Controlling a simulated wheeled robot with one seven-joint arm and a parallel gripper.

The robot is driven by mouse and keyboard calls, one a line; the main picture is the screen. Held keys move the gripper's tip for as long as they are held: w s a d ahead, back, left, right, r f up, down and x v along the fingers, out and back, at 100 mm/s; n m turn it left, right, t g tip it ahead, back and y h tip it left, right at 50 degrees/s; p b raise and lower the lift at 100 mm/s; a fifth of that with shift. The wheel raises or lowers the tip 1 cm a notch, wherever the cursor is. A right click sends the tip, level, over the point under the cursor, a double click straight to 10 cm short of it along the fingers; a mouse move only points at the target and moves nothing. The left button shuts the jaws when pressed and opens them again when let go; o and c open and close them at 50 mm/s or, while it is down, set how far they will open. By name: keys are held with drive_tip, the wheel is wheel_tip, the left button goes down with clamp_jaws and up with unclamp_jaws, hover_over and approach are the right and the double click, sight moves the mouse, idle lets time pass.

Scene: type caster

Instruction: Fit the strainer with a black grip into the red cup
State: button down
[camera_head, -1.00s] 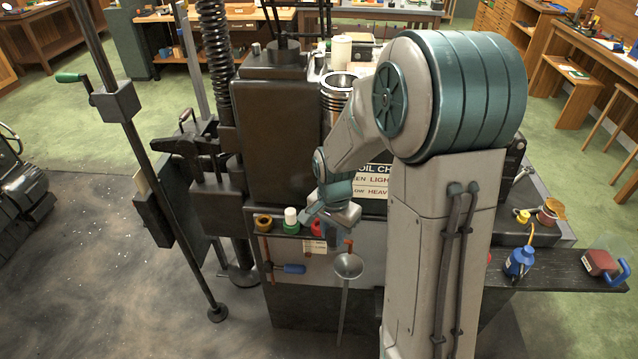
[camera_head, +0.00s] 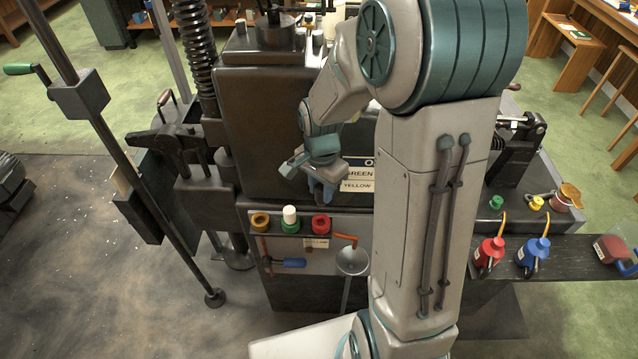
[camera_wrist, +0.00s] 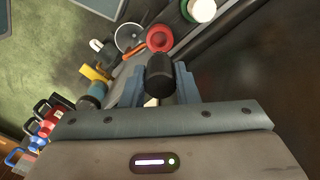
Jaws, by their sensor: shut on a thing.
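The red cup (camera_head: 321,223) sits on the ledge of the dark machine, at the right end of a row of cups. It also shows in the wrist view (camera_wrist: 160,38), beyond the fingers. My gripper (camera_head: 325,196) is above and behind the red cup in the head view, apart from it. Its blue-grey fingers (camera_wrist: 158,85) are shut on a black grip (camera_wrist: 160,72), which I take to be the strainer's. The rest of that strainer is hidden, and I cannot make out the held piece in the head view.
A yellow cup (camera_head: 260,222) and a green cup with a white top (camera_head: 290,218) stand left of the red one. A round pan with an orange handle (camera_head: 352,260) hangs below.

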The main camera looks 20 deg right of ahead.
sight(321, 205)
drive_tip(key=shift+f, duration=0.1)
drive_tip(key=shift+f+b, duration=2.7)
drive_tip(key=shift+f, duration=0.15)
drive_tip(key=shift+f+b, duration=0.2)
drive_tip(key=shift+b, duration=0.35)
drive_tip(key=shift+f+b, duration=0.3)
drive_tip(key=shift+f, duration=0.05)
drive_tip(key=shift+f+b, duration=1)
drive_tip(key=shift+f, duration=0.15)
drive_tip(key=c, duration=1)
unclamp_jaws()
drive_tip(key=shift+c, duration=0.2)
drive_tip(key=shift+r, duration=0.1)
